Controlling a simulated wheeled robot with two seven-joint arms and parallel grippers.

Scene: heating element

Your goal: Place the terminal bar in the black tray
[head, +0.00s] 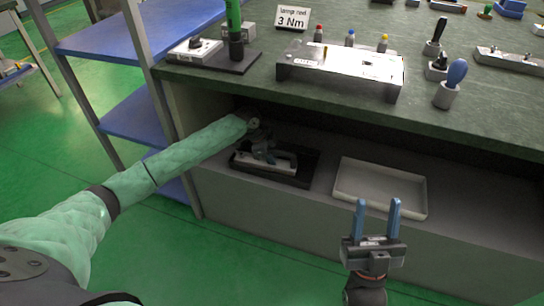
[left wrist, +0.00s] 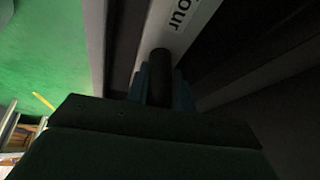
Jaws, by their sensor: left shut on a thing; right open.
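The black tray (head: 307,172) is on the shelf under the workbench. My left arm reaches into the shelf, and the left gripper (head: 268,156) is low over this tray. It is shut on the terminal bar (head: 252,164), a pale strip at the tray, partly hidden by the gripper. In the left wrist view the bar (left wrist: 185,25) is a pale strip with dark lettering, running past the blue fingers. I cannot tell whether the bar touches the tray floor. My right gripper (head: 377,205) is open and empty, in front of the shelf.
A light grey empty tray (head: 381,205) sits right of the black tray on the shelf. The workbench top (head: 300,110) hangs over the shelf and holds a metal housing (head: 340,68), a sign and tools. A blue rack (head: 108,100) stands at the left.

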